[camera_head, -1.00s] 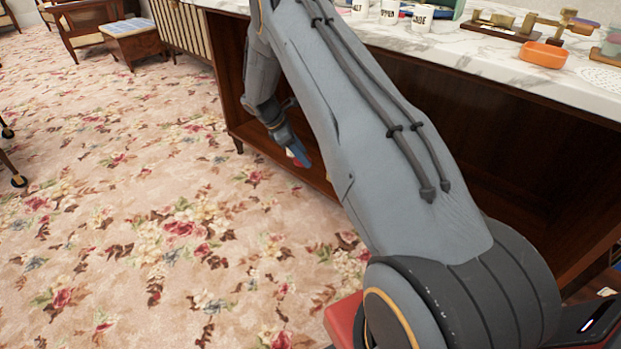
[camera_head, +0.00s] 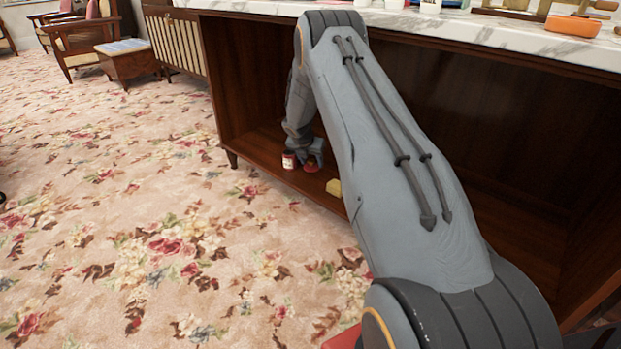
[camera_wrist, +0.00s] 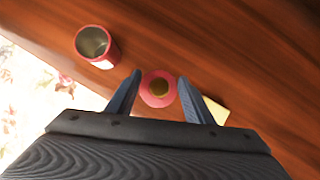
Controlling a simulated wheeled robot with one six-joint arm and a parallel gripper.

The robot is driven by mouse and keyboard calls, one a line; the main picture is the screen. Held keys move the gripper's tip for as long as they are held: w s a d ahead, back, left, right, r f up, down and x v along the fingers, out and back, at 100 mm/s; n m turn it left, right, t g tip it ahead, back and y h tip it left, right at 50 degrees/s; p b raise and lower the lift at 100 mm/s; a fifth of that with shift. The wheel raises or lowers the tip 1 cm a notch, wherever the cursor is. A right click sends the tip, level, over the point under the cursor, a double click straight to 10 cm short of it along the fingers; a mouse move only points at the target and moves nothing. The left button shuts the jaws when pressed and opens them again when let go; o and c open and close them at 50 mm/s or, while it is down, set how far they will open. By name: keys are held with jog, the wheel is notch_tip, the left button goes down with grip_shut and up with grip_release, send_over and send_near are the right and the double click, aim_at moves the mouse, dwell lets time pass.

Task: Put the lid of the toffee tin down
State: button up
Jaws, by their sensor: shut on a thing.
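The toffee tin (camera_head: 289,161) is a small red and white can standing upright on the low wooden shelf. In the wrist view the tin (camera_wrist: 96,44) is open at the top, left of my gripper (camera_wrist: 159,80). I cannot tell whether the lid touches the shelf.
A yellow block (camera_head: 334,187) lies on the shelf right of the lid; the wrist view shows part of it (camera_wrist: 215,110) behind my right finger. The shelf's front edge drops to flowered carpet (camera_head: 130,220). The marble counter (camera_head: 480,32) overhangs above. Bare shelf lies beyond the lid.

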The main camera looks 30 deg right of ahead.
aim_at(310, 169)
notch_tip(310, 169, down, 6)
jog(key=b, duration=0.2)
jog(key=shift+b, duration=0.3)
jog(key=shift+r, duration=0.15)
jog(key=o, duration=1)
jog(key=p+v, duration=0.5)
jog(key=v, duration=0.7)
jog(key=shift+a, duration=0.1)
